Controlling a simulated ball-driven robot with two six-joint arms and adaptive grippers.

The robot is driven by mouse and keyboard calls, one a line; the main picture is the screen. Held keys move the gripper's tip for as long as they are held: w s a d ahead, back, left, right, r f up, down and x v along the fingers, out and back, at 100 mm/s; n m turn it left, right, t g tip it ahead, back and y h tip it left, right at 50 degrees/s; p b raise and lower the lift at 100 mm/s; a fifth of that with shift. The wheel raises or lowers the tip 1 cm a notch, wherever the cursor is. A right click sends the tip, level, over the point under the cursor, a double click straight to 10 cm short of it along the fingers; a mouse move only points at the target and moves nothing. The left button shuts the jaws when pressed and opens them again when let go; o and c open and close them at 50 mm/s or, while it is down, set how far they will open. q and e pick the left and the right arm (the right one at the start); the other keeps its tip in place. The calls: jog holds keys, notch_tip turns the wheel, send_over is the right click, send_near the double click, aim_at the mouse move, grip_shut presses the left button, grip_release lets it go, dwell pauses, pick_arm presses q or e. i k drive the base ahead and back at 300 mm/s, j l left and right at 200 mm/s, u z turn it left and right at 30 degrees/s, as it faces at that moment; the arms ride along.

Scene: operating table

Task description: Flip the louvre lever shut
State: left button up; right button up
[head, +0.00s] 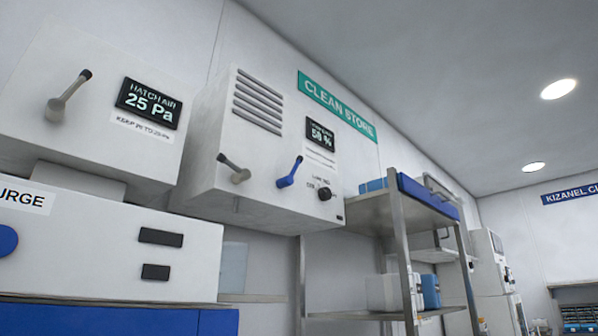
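A white wall box (215,150) in the middle carries louvre slots (258,101) at its upper left. Below the slots is a grey lever (236,171) with a dark tip, its handle slanting up to the left from its pivot. To its right is a blue lever (289,174), its handle slanting up to the right. No readable label by either lever tells which one is the louvre lever. The slots look like dark horizontal lines; I cannot tell whether they are open. Neither of my grippers is in view.
Left is a "HATCH AIR 25 Pa" box (35,85) with its own grey lever (67,97). A black knob (325,193) and a "50 %" display (320,134) share the middle box. Below left stands a white cabinet (100,245). A metal shelf rack (404,265) stands right.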

aim_at(285, 181)
jog(key=i+l+z, duration=0.15)
jog(key=l, duration=0.3)
jog(key=i+l+z, duration=0.15)
jog(key=l, duration=0.25)
jog(key=i+l+z, duration=0.15)
jog(key=l, duration=0.25)
jog(key=i+l+z, duration=0.15)
jog(key=i+l, duration=0.2)
